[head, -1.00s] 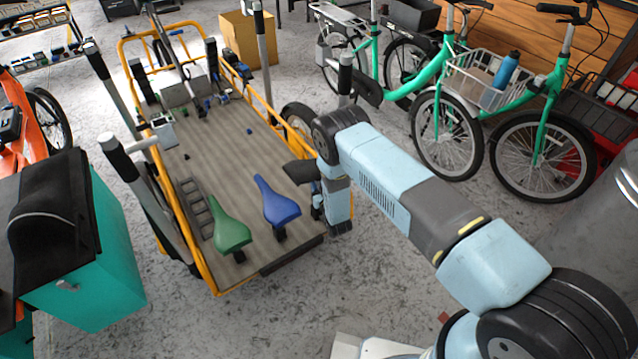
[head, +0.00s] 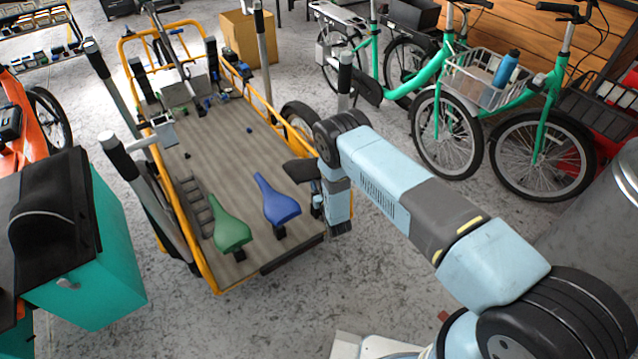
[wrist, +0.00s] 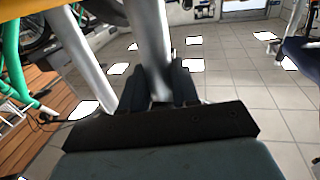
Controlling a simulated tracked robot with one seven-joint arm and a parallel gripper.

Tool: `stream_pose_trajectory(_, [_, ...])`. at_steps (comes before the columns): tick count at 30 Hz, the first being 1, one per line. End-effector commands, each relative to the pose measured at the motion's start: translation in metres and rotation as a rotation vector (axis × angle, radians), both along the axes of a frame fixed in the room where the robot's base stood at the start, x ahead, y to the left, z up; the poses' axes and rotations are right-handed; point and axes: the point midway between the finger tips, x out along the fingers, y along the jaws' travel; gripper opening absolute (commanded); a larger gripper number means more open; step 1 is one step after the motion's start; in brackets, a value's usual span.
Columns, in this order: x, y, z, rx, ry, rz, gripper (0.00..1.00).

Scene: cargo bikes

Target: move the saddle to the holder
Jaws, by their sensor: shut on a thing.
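A dark saddle (head: 302,170) shows beside my wrist in the head view, above the right edge of the cargo bed. My gripper (wrist: 160,88) is shut; its two dark fingers show in the wrist view. The grip itself is hidden behind my arm in the head view, and where the fingers touch the saddle cannot be made out. A green saddle (head: 231,232) and a blue saddle (head: 277,204) stand side by side on the near end of the bed. A grey slotted rack (head: 197,208), which may be the holder, lies left of them.
The cargo bed (head: 220,150) has yellow rails and upright posts around it, one post (head: 262,50) at its far right. Small parts lie at its far end; its middle is mostly clear. A teal box (head: 95,265) stands left. Green bikes (head: 440,70) stand at the back right.

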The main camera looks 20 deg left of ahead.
Motion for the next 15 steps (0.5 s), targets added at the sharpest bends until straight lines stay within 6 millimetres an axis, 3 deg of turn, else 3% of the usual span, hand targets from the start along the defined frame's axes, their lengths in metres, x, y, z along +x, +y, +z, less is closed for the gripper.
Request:
stream_pose_trajectory(1, [-0.0052,-0.0024,-0.0094,-0.011,0.018,0.001,0.0])
stream_pose_trajectory(15, [-0.0071,-0.0016,-0.0181,-0.01,0.021,0.003,0.0])
